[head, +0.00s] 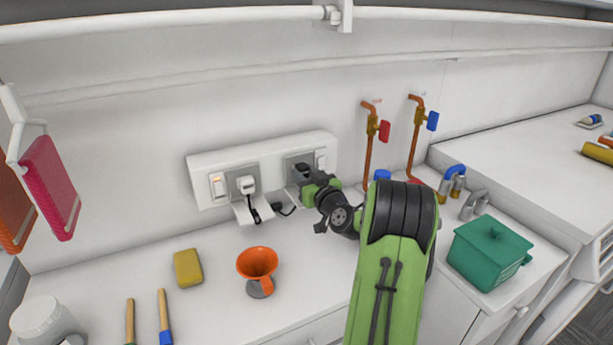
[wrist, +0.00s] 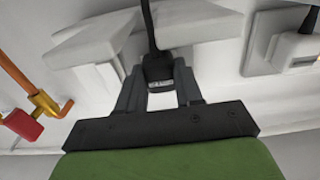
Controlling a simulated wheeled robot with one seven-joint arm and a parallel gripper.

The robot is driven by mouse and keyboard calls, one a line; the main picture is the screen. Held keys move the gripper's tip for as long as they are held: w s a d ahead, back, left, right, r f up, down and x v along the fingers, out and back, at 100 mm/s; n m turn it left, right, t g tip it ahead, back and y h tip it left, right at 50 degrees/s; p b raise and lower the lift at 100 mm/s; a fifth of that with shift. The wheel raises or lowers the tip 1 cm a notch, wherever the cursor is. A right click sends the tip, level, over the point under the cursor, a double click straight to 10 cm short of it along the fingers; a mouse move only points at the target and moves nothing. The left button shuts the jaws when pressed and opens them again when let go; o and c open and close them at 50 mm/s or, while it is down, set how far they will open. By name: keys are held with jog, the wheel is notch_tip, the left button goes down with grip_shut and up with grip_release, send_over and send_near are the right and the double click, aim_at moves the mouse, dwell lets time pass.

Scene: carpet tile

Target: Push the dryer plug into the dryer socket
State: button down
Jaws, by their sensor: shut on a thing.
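A white wall panel (head: 263,152) carries two grey socket plates. My gripper (head: 306,182) is in front of the right plate (head: 291,163), which I take as the dryer socket. In the wrist view, my gripper (wrist: 158,86) is shut on a black plug with a small pale label (wrist: 158,70), which I take as the dryer plug. Its black cord (wrist: 148,25) runs off the top of that view. A dark shape (head: 302,170) shows at the right plate in the head view. The socket's face is mostly hidden, and I cannot tell whether the plug's pins are in it.
A white plug (head: 246,185) sits at the left socket plate. White ledges (head: 240,212) jut out below. Copper pipes with a red valve handle (head: 384,131) and a blue one (head: 432,121) rise to the right. An orange funnel (head: 257,262) and yellow sponge (head: 188,267) lie on the counter.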

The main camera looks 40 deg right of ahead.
jog(key=shift+w, duration=0.1)
jog(key=c, duration=0.7)
grip_release()
jog(key=shift+o, duration=0.2)
jog(key=shift+s+f, duration=0.15)
jog(key=shift+s, duration=0.3)
jog(key=b+v, duration=0.5)
jog(key=v, duration=1)
jog(key=shift+b, duration=0.3)
jog(key=shift+w+r, duration=0.15)
jog(key=shift+r, duration=0.05)
